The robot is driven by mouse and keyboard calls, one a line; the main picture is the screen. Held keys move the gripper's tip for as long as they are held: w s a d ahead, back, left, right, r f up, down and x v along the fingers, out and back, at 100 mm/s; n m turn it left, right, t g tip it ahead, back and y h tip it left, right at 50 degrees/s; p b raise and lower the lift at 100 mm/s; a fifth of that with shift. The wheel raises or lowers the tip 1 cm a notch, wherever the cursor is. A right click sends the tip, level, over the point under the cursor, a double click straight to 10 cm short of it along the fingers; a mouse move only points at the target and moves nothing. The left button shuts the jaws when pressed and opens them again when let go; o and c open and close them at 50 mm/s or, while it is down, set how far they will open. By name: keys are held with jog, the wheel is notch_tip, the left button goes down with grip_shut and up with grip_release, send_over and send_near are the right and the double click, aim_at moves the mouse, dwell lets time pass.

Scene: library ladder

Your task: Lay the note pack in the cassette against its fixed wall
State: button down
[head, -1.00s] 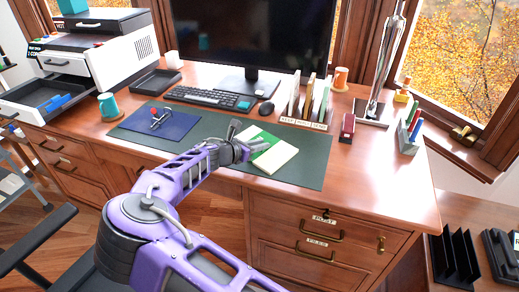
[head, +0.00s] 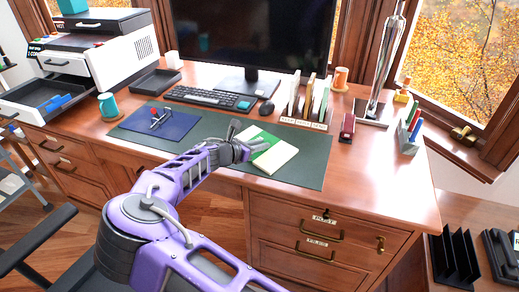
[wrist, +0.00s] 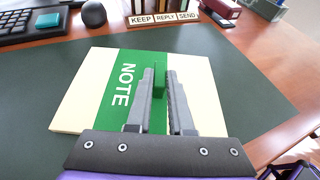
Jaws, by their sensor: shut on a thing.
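The note pack (head: 277,157) is a flat cream block with a green band, lying on the dark green desk mat (head: 311,165). In the wrist view the note pack (wrist: 95,85) shows the word NOTE and a raised green tab. My gripper (wrist: 160,80) is over the pack with its two fingers either side of the tab, shut on it. In the head view my gripper (head: 245,146) is at the pack's left end, partly hiding it. The pulled-out tray of the white printer at far left, which looks like the cassette (head: 25,108), holds blue pieces.
A blue pad (head: 180,127) with a small metal object lies left of the pack, and a teal mug (head: 108,106) stands between it and the printer (head: 125,60). The keyboard (head: 208,97) and the labelled file rack (head: 302,120) stand behind. The mat's right part is clear.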

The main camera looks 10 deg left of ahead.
notch_tip(320, 180, up, 9)
jog(key=p, duration=0.2)
jog(key=s+d+m+g+h+p, duration=0.15)
jog(key=s+d, duration=0.25)
jog(key=d, duration=0.5)
jog(key=s+d+m+g+h+p, duration=0.15)
jog(key=s+d, duration=0.25)
jog(key=d, duration=0.6)
jog(key=s+d+m+h+p, duration=0.1)
jog(key=s+d+p, duration=0.1)
jog(key=s+d, duration=0.5)
jog(key=w+d+r+n+t+y, duration=0.2)
jog(key=w+r+n+t+y, duration=0.2)
jog(key=r, duration=0.7)
jog(key=shift+r+n+y, duration=0.25)
jog(key=shift+n+y, duration=1.05)
jog(key=shift+y, duration=0.2)
jog(key=shift+w, duration=0.2)
